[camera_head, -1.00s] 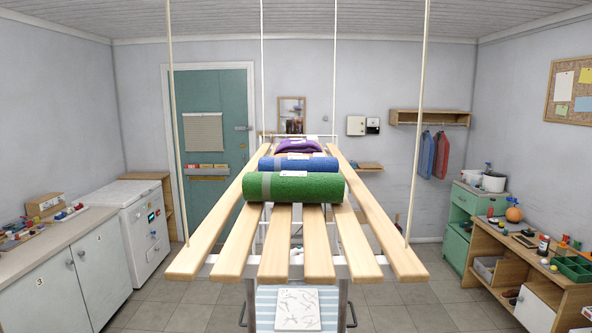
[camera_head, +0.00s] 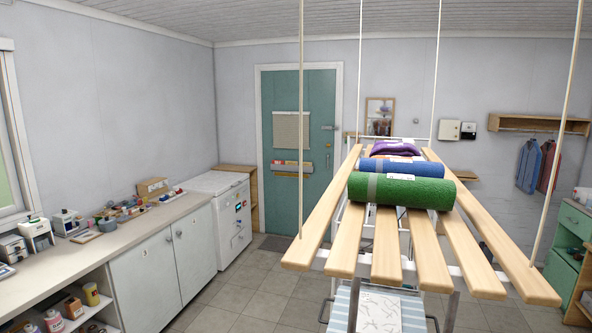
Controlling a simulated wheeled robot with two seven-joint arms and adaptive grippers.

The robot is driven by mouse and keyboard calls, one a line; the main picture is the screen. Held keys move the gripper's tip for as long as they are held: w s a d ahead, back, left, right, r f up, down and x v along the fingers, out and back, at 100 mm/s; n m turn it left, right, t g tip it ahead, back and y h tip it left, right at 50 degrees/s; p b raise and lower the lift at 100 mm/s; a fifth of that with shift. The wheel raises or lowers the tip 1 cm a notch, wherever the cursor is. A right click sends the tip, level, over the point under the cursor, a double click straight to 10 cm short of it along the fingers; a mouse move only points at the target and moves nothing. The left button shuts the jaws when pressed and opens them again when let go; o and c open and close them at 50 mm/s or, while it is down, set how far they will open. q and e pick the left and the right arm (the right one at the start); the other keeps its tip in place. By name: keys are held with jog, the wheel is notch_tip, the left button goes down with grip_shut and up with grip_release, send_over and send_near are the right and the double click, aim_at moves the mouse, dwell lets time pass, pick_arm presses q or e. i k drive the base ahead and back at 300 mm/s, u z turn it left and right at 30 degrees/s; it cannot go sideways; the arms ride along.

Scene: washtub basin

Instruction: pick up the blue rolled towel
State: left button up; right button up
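The blue rolled towel (camera_head: 428,167) lies across the slats of a hanging wooden rack (camera_head: 347,232), right of the middle in the head view. A green rolled towel (camera_head: 410,191) lies directly in front of it and hides its lower front. A purple towel (camera_head: 395,149) lies behind it. A white label shows on top of the blue towel. Neither of my grippers is in view.
Ropes (camera_head: 300,115) hold the rack at its corners. A striped surface with a white patterned sheet (camera_head: 378,312) is below it. A long counter (camera_head: 95,248) with small items runs along the left. Floor tiles (camera_head: 262,290) are clear between counter and rack.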

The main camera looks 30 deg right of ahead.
aim_at(435, 169)
jog(key=u, duration=1.7)
jog(key=k, duration=2.05)
jog(key=z, duration=1.7)
jog(key=i, duration=0.5)
